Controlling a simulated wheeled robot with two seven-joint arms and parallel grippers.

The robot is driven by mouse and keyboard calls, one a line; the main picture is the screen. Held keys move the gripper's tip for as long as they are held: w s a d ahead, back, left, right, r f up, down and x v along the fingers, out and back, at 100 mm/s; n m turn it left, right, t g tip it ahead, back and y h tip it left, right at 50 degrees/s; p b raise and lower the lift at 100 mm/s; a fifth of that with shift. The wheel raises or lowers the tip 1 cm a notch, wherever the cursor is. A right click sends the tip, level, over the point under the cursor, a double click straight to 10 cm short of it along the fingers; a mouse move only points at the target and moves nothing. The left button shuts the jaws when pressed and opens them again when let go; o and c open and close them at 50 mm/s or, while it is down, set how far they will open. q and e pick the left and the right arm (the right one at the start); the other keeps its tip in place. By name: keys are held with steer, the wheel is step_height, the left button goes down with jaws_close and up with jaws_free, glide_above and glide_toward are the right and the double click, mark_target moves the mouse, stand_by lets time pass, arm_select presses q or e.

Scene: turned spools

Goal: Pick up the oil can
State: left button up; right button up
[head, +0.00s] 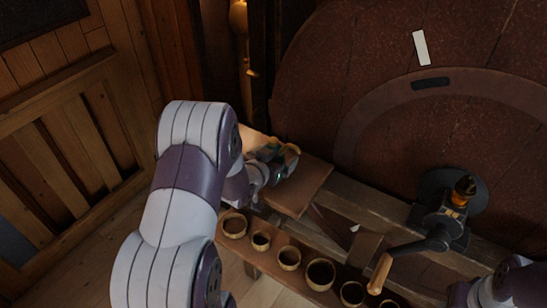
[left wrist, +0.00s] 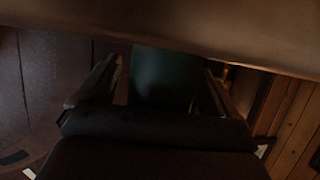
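The oil can, a dark green body, shows in the left wrist view (left wrist: 165,80) between the two fingers of my left gripper (left wrist: 162,68). A narrow gap shows on its left side, and it lies close to the right finger. In the head view my left gripper (head: 281,153) is low over the end of a small wooden board, and my own arm and hand hide most of the can; only a small dark green patch (head: 268,152) shows there. The gripper looks open around the can. My right gripper is out of view; only part of that arm shows at bottom right.
The wooden board (head: 300,192) is bare at its right end. Below it a plank holds a row of several round wooden cups (head: 289,258). A crank with a wooden handle (head: 380,273) stands at right. A huge dark red wooden disc (head: 330,60) rises behind.

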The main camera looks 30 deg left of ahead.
arm_select(q)
steer(key=shift+s+d+r, duration=0.1)
steer(key=shift+s+r, duration=0.05)
steer(key=c, duration=0.9)
steer(key=shift+d, duration=0.1)
steer(key=shift+c, duration=0.6)
steer(key=shift+r, duration=0.1)
